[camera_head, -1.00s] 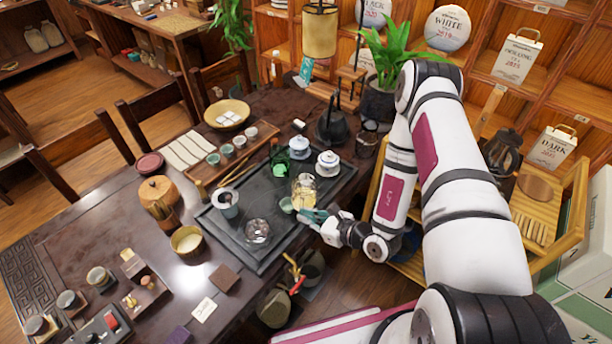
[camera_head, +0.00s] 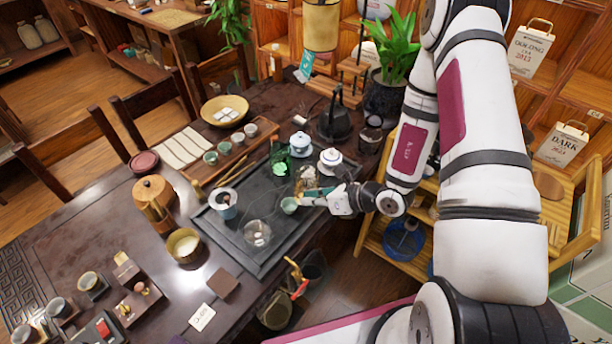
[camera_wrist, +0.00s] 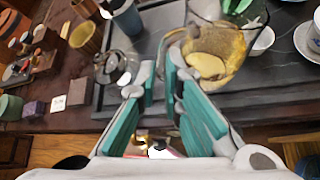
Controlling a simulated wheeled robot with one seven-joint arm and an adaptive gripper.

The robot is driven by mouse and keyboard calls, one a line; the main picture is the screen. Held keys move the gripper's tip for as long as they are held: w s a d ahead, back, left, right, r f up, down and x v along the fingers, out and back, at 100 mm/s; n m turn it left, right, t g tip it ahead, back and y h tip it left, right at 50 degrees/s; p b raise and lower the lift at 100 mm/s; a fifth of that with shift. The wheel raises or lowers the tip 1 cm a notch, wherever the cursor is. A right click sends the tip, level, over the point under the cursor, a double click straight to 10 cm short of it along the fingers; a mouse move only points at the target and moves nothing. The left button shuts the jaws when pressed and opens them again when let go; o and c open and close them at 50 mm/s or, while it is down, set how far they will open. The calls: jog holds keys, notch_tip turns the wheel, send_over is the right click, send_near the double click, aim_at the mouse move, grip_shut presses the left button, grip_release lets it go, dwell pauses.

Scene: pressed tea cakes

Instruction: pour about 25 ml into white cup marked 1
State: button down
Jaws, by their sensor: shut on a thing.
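A glass pitcher with yellow tea (camera_head: 306,178) is at the right side of the dark tea tray (camera_head: 262,262). In the wrist view the pitcher (camera_wrist: 222,52) is large, just beyond my fingers. My gripper (camera_head: 318,195) has teal fingers and comes from the right. I cannot tell whether the pitcher's base touches the tray. Several small cups (camera_head: 224,147) stand in a row on a wooden rack at the back; no number is readable on any.
A pale green cup (camera_head: 289,205) is left of my fingers. A glass teapot (camera_head: 257,233) is at the tray's front. A black kettle (camera_head: 336,122) is at the back right.

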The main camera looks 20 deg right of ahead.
aim_at(306, 182)
jog(key=w+b, duration=0.1)
jog(key=w+d+m+g+b, duration=0.1)
jog(key=shift+w+r+g+b, duration=0.2)
jog(key=shift+w+g+b, duration=0.1)
jog(key=shift+w, duration=0.1)
jog(key=shift+w+d+r+m+g+y+b, duration=0.15)
jog(key=shift+w+r+m+g+b, duration=0.1)
jog(key=shift+w+g+b, duration=0.15)
jog(key=shift+w+d+r+m+g+y+b, duration=0.1)
jog(key=shift+w+r+m+g+y+b, duration=0.05)
jog(key=shift+w+r+m+g+b, duration=0.15)
jog(key=shift+w+d+r+m+g+b, duration=0.2)
jog(key=shift+w+r+m+g+b, duration=0.25)
jog(key=shift+w+g, duration=0.2)
dwell(0.3)
jog(key=shift+r, duration=0.1)
jog(key=shift+s, duration=0.45)
jog(key=shift+w+d+g+y+b, duration=0.2)
jog(key=shift+g+y+b, duration=0.1)
jog(key=shift+g+y, duration=0.1)
dwell(2.1)
